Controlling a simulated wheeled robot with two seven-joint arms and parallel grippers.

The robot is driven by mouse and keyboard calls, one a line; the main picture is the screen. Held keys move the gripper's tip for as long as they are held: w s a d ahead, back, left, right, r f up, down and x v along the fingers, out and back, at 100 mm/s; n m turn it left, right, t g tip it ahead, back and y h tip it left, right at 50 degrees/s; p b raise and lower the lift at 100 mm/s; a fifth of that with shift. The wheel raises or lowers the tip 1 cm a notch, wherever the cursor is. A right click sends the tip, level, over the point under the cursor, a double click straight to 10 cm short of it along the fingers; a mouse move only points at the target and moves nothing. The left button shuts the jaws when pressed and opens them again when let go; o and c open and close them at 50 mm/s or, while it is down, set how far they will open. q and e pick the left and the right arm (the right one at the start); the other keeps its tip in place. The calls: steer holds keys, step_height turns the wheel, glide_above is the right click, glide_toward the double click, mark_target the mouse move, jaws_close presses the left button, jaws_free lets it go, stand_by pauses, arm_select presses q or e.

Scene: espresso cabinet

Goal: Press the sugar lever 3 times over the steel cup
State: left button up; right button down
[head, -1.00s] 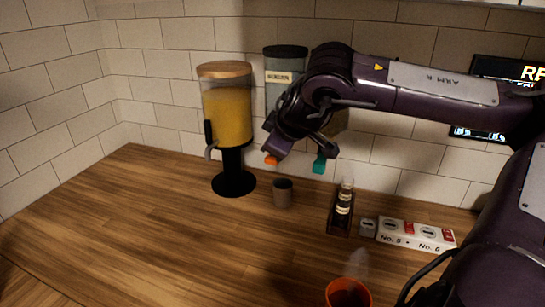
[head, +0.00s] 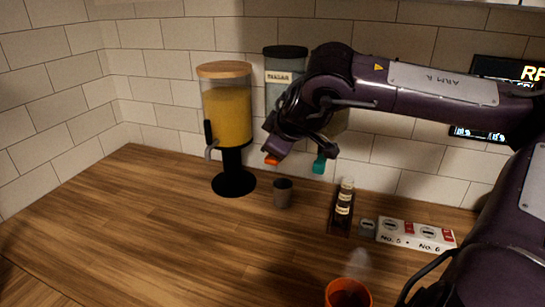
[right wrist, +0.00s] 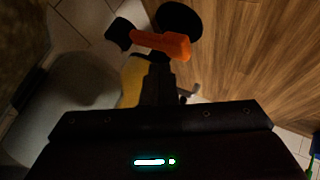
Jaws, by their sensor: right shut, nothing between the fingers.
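The steel cup (head: 282,193) stands upright on the counter, right of the yellow-filled dispenser's base. Above and slightly left of it in the head view is an orange lever tip (head: 271,160); the lever also shows in the right wrist view (right wrist: 168,44). A canister with a black lid and a label (head: 284,77) stands behind my right arm, which hides much of it. My right gripper (right wrist: 158,75) is shut and empty, close to the orange lever; I cannot tell whether it touches. A teal lever tip (head: 319,165) shows right of the orange one. My left gripper is not in view.
The yellow-filled dispenser (head: 228,115) with a wooden lid stands left of the cup. Right of the cup are a small bottle rack (head: 341,210) and a numbered switch box (head: 417,235). An orange cup (head: 348,293) is at the front. The left counter is clear.

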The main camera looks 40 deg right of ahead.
steer(key=shift+f, duration=0.2)
steer(key=shift+f, duration=0.25)
steer(key=shift+f+b, duration=1.15)
steer(key=shift+f, duration=0.1)
stand_by(1.2)
steer(key=shift+r, duration=0.1)
stand_by(0.3)
steer(key=shift+r+p, duration=1.6)
step_height(320, 180, up, 5)
steer(key=p, duration=0.4)
